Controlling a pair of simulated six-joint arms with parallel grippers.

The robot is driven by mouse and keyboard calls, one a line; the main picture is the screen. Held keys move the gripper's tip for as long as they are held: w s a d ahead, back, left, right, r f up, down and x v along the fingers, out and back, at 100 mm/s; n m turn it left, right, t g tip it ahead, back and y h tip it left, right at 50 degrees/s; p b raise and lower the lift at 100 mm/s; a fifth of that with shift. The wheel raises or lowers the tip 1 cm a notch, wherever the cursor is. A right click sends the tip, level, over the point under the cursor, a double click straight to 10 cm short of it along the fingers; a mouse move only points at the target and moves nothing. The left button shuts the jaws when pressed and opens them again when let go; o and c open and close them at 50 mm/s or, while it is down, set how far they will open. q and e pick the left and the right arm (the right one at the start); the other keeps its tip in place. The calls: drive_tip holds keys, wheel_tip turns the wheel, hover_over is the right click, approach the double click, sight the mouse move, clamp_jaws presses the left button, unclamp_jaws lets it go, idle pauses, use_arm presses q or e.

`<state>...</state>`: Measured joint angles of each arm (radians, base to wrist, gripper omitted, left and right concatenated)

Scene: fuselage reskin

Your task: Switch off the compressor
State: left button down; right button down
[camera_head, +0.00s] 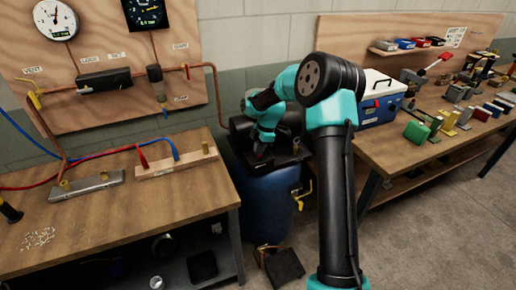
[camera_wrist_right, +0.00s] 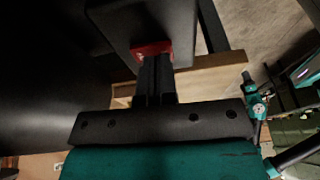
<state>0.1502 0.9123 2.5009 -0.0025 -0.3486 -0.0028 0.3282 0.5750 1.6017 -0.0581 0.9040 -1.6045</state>
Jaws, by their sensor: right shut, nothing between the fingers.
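The compressor has a blue tank (camera_head: 268,200) with black machinery (camera_head: 240,128) on top. It stands between the two benches in the head view. My right arm reaches over it, and my right gripper (camera_head: 262,150) is low above its top, partly hidden by its own wrist. In the right wrist view the gripper (camera_wrist_right: 155,62) is shut and empty. Its fingertips are at a red switch (camera_wrist_right: 151,48) on a dark box (camera_wrist_right: 150,20). They look to be touching or very close to it; I cannot tell which. The switch position is not clear. My left gripper is not in view.
The left bench (camera_head: 120,215) holds hoses, a manifold (camera_head: 88,185) and a wooden block (camera_head: 176,163). A panel (camera_head: 110,90) with gauges stands behind it. The right bench (camera_head: 400,150) holds a blue-and-white cooler (camera_head: 380,105) and several small blocks. A dark box (camera_head: 282,266) lies on the floor.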

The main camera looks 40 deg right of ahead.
idle(0.3)
drive_tip(key=shift+r, duration=0.5)
drive_tip(key=w+v, duration=0.2)
drive_tip(key=v, duration=1)
drive_tip(key=shift+r, duration=0.5)
drive_tip(key=shift+w+a, duration=0.1)
